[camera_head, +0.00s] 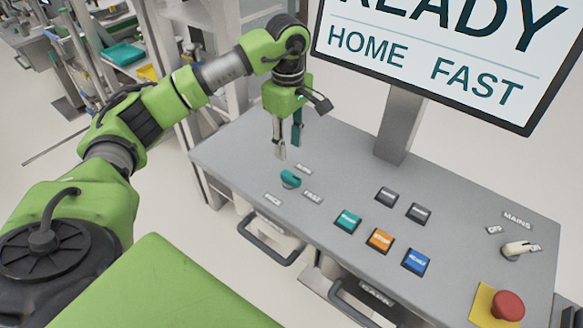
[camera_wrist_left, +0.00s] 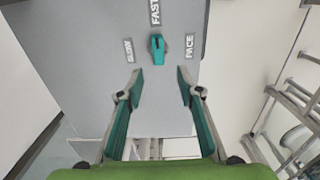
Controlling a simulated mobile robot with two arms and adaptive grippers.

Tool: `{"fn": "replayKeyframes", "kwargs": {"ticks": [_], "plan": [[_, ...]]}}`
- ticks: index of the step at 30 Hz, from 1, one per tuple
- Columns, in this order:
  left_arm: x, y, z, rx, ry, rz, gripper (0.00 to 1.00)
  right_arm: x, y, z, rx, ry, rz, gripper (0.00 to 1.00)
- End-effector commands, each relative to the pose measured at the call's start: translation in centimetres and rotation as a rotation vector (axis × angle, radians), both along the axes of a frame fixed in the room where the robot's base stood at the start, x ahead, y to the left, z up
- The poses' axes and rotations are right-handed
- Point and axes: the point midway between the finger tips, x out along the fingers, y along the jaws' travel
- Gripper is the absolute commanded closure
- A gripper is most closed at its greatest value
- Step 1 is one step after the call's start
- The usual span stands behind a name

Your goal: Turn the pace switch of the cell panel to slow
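The pace switch (camera_head: 290,178) is a small teal knob on the left part of the grey cell panel (camera_head: 225,155). In the left wrist view the knob (camera_wrist_left: 158,47) lies just beyond my fingertips, roughly centred between them, with a SLOW label (camera_wrist_left: 128,50) left, a FAST label (camera_wrist_left: 155,12) above and a PACE label (camera_wrist_left: 190,46) right. The knob appears turned toward FAST. My left gripper (camera_head: 288,150) points down beside the knob, its fingers apart and empty; it also shows in the left wrist view (camera_wrist_left: 160,73). My right gripper is out of view.
The screen (camera_head: 440,50) above the panel reads READY, HOME, FAST. Teal (camera_head: 347,220), orange (camera_head: 380,240) and blue (camera_head: 415,262) buttons sit right of the knob. A MAINS switch (camera_head: 516,250) and a red stop button (camera_head: 508,306) are farther right.

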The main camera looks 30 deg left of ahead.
Motion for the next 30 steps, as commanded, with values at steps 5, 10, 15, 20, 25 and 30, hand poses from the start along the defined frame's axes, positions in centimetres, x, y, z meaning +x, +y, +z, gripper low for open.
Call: {"fn": "replayKeyframes", "kwargs": {"ticks": [5, 10, 15, 20, 25, 30], "plan": [[-0.2, -0.1, -3.7, 0.000, 0.007, 0.002, 0.67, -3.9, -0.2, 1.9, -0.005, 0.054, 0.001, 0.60], [-0.1, -0.1, -7.1, -0.002, 0.006, 0.001, 0.67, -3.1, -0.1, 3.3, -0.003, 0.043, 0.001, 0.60], [0.0, -0.1, -9.6, -0.004, 0.002, 0.001, 0.67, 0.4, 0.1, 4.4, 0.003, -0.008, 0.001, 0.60], [0.0, -0.1, -10.7, -0.002, -0.001, 0.000, 0.67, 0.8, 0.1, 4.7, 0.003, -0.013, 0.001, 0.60], [0.0, -0.1, -11.0, -0.002, -0.001, 0.000, 0.67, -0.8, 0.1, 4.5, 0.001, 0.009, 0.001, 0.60], [0.0, -0.1, -11.0, -0.003, -0.001, 0.000, 0.80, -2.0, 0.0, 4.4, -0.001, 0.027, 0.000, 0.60]]}}
